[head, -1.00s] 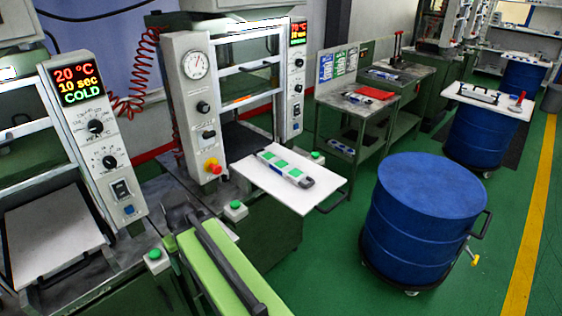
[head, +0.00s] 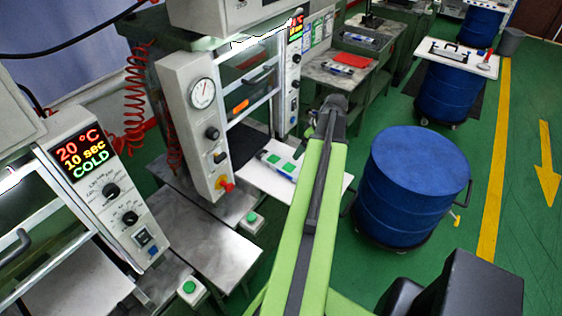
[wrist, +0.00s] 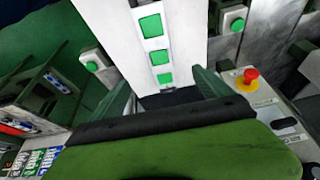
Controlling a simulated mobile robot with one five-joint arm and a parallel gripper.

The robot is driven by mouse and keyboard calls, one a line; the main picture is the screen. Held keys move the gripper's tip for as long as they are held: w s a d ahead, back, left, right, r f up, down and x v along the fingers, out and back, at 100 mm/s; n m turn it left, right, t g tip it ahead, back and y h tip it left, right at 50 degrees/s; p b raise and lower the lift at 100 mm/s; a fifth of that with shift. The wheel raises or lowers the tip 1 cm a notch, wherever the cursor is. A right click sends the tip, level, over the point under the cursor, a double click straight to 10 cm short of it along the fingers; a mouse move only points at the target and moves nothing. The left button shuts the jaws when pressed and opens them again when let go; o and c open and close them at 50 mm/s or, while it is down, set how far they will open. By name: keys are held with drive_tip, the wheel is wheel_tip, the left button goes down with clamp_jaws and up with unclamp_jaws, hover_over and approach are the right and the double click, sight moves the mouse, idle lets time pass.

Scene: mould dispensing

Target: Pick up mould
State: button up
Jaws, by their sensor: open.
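The mould (head: 277,160) is a flat light bar with green square inserts. It lies on a white plate (head: 257,175) in front of the middle press, and my arm hides part of the plate. In the wrist view the mould (wrist: 155,42) runs away from the camera on the plate (wrist: 98,22). My gripper (wrist: 163,92) is open and empty, with its dark green fingers spread on either side of the mould's line. The mould's near end is by the fingers' gap; the height between them cannot be told. In the head view my gripper (head: 332,105) is beyond the plate.
The middle press (head: 205,120) stands behind the plate, with a red-yellow stop button (wrist: 250,75) close by. A blue drum (head: 415,185) stands to the right of my arm. Green floor (head: 500,230) is free at the far right.

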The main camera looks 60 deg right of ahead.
drive_tip(key=b, duration=1.1)
hover_over(289, 168)
drive_tip(key=s, duration=0.3)
wheel_tip(289, 168, down, 11)
drive_tip(key=shift+f, duration=0.1)
drive_tip(key=shift+w+a+f, duration=0.1)
drive_tip(key=shift+w+f, duration=0.05)
drive_tip(key=shift+w, duration=0.05)
drive_tip(key=b+x, duration=0.5)
drive_tip(key=shift+w+f, duration=0.1)
clamp_jaws()
